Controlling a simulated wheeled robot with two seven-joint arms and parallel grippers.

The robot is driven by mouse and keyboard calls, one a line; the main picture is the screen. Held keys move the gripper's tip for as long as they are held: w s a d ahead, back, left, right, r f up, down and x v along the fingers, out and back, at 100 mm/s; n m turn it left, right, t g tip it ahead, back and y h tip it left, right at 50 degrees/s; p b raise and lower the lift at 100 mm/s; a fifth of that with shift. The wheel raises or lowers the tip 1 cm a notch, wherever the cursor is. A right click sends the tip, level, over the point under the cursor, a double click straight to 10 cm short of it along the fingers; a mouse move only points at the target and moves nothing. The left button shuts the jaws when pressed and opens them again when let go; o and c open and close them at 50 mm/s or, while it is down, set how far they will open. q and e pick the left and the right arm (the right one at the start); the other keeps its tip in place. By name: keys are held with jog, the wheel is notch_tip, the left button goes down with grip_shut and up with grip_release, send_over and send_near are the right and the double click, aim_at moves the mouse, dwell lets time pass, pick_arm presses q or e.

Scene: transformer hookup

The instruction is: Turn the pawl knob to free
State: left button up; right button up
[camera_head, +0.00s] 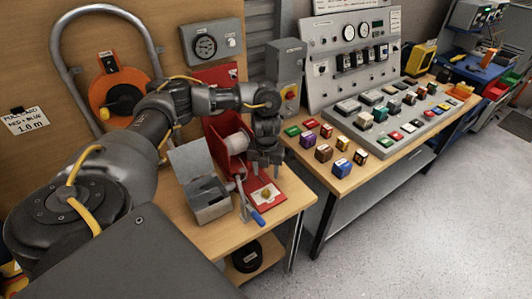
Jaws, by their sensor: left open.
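A small yellow knob (265,194), which looks like the pawl knob, sits on a red base plate with a pale label. The plate is part of a red winch (216,131) with a pale drum on the wooden bench. A crank with a blue grip (258,218) stands just left of the knob. My left gripper (265,174) points down, open and empty, above the plate and slightly behind the knob in the picture. The knob's exact setting is too small to read. My right gripper is not in view.
An open grey metal box (209,207) stands left of the crank. A grey switch box (287,72) is behind my gripper. The right bench (345,184) holds several coloured blocks and a sloping control panel (325,83). Bare wood lies at the left bench's front edge.

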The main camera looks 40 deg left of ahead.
aim_at(266, 190)
pick_arm(q)
notch_tip(266, 190, down, 10)
jog(key=shift+r+b, duration=0.1)
jog(key=shift+b, duration=0.7)
jog(key=c, duration=1)
jog(key=shift+o, duration=0.2)
